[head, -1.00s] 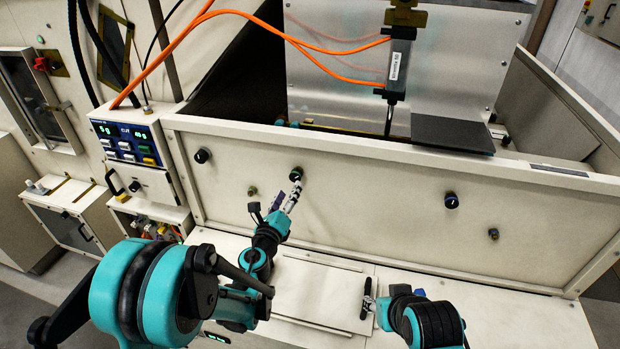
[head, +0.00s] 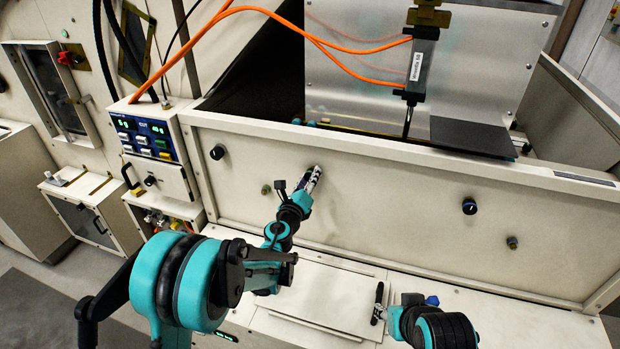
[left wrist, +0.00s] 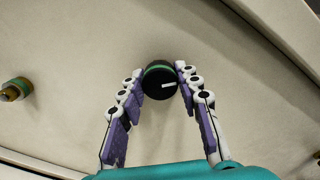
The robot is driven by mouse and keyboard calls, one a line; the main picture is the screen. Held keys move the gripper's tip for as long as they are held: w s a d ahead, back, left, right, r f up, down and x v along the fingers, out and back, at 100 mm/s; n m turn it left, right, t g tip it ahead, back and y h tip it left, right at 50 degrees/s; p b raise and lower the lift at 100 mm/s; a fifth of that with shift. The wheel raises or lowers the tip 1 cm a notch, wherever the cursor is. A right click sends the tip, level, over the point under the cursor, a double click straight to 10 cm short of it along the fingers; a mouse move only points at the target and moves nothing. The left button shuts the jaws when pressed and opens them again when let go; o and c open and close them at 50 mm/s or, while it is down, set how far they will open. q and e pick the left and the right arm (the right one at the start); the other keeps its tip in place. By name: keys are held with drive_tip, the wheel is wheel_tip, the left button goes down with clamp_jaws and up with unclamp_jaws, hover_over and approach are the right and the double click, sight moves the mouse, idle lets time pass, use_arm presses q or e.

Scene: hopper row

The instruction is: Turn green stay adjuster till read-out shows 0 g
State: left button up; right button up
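The green stay adjuster (left wrist: 159,82) is a black round knob with a green ring and a white pointer mark, on the cream panel. In the left wrist view it sits between my left gripper's fingertips (left wrist: 160,73), which close in on both sides and appear to touch it. In the head view my left gripper (head: 312,180) reaches the panel and hides the knob. The read-out (head: 143,127) on the control box at left shows lit digits, too small to read surely. My right gripper (head: 378,304) is low above the front ledge, away from the panel; its fingers are unclear.
Other dark knobs stand on the panel at left (head: 217,152) and right (head: 469,206). A small brass-coloured fitting (left wrist: 15,90) is left of the adjuster. Orange cables (head: 330,47) run above the panel to an upright cylinder. The panel between the adjuster and right knob is clear.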

use_arm(q)
drive_tip(key=c, duration=0.4)
drive_tip(key=shift+n, duration=0.4)
drive_tip(key=shift+c, duration=0.2)
drive_tip(key=o, duration=1.2)
drive_tip(key=shift+s, duration=0.1)
drive_tip(key=v, duration=1.1)
drive_tip(key=shift+s+a, duration=0.15)
drive_tip(key=shift+s, duration=0.2)
